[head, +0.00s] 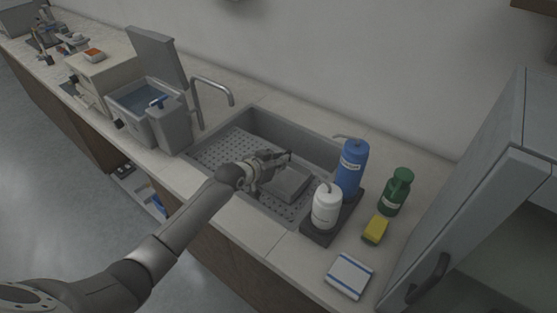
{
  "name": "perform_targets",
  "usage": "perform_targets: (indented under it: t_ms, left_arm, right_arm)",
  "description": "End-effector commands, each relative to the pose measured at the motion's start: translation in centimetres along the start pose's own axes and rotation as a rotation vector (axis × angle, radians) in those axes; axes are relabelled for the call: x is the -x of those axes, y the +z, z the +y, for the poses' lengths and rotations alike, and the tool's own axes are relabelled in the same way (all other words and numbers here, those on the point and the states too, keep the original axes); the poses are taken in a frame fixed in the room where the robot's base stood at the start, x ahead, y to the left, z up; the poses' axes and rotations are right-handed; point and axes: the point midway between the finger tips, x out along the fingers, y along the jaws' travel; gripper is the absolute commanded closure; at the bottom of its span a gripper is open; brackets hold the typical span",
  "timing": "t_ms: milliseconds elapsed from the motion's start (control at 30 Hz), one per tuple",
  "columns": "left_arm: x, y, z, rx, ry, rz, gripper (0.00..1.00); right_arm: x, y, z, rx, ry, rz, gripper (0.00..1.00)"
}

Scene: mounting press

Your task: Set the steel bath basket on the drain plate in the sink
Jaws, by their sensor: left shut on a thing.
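The steel bath basket (291,183) is a grey box-shaped piece in the right part of the sink. My left gripper (286,160) reaches over the front edge of the sink and is shut on the basket near its top. The perforated drain plate (222,150) lies in the sink (262,121) and shows to the left of the basket and in front of it. The basket is over the plate, but I cannot tell whether its underside touches it. My gripper and wrist hide part of the basket. My right gripper is not in view.
A white bottle (326,207) and a blue bottle (352,168) stand on a dark tray close to the sink's right side. A faucet (213,84) and water bath (138,101) are at left.

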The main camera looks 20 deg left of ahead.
Motion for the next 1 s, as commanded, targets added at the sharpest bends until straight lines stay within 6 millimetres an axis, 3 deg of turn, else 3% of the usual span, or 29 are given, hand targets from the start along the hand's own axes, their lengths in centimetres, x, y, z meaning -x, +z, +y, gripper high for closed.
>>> perform_targets:
  t_ms: [367, 400, 567, 1000]
  left_arm:
    - [-0.26, 0.41, 0.01, 0.000, 0.000, 0.003, 1.00]
    - [-0.29, 0.53, 0.01, 0.000, 0.000, 0.001, 0.87]
    - [-0.23, 0.44, 0.00, 0.000, 0.000, 0.001, 0.67]
    - [0.31, 0.20, -0.03, -0.001, 0.000, 0.002, 0.67]
  right_arm:
    - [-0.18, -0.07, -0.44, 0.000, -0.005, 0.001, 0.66]
    - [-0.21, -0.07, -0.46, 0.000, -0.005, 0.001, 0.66]
    - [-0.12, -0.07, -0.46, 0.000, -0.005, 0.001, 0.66]
    - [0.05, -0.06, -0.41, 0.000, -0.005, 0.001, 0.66]
